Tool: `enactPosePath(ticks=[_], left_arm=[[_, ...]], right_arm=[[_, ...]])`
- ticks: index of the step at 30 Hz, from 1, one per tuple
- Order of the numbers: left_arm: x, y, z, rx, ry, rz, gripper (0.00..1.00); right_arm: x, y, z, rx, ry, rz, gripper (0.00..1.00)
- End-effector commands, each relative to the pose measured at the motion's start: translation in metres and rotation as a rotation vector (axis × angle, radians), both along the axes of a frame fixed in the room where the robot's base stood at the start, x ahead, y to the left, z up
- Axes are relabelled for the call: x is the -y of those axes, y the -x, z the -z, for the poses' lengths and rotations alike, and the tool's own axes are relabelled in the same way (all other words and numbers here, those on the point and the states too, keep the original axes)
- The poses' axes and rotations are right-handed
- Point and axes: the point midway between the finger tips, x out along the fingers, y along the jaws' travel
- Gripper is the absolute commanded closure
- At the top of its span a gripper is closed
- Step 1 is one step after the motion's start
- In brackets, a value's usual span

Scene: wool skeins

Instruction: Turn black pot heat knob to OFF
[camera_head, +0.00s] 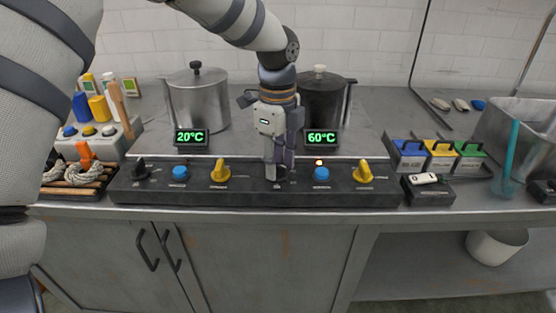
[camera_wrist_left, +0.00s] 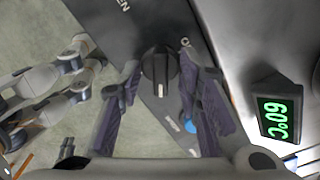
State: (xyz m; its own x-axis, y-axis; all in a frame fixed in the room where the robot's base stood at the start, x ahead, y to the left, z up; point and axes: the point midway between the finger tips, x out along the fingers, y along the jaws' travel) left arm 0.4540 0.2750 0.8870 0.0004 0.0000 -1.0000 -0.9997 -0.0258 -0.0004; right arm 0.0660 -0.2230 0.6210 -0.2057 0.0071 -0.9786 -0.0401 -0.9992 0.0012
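The black pot (camera_head: 323,106) stands on the counter behind the right half of the dark control panel. Its display (camera_head: 322,138) reads 60°C and also shows in the left wrist view (camera_wrist_left: 279,119). My left gripper (camera_head: 279,174) points down at the panel in front of the pot and hides most of the black heat knob there. In the left wrist view the knob (camera_wrist_left: 159,66) sits between the fingers of the gripper (camera_wrist_left: 158,78), with a gap visible on each side. The gripper is open. The knob's white mark points toward the picture's bottom. My right gripper does not show clearly.
A lit orange lamp (camera_head: 319,162), a blue button (camera_head: 322,174) and a yellow knob (camera_head: 363,171) are to the right on the panel. A silver pot (camera_head: 198,100) with a 20°C display stands left. A black switch box (camera_head: 428,189) is beyond the panel's right end.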

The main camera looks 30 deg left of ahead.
Motion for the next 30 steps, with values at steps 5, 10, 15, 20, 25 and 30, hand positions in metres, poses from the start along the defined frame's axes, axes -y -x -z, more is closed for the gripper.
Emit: enactPosePath(ticks=[5,10,15,20,25,30], left_arm=[[0.0,0.0,-0.001,0.001,0.0,0.0,0.71],[0.0,0.0,-0.001,0.001,0.0,0.0,1.0],[0.0,0.0,-0.001,0.001,0.0,-0.001,1.0],[0.0,0.0,-0.002,0.002,-0.001,-0.023,1.0],[0.0,0.0,-0.003,0.003,0.0,-0.098,1.0],[0.0,0.0,-0.004,0.006,-0.001,-0.23,1.0]], right_arm=[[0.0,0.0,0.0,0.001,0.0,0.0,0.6],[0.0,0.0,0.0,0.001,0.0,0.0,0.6],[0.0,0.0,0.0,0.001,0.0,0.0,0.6],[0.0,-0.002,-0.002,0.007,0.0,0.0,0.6],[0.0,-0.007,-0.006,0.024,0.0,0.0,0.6],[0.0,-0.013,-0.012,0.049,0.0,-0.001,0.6]])
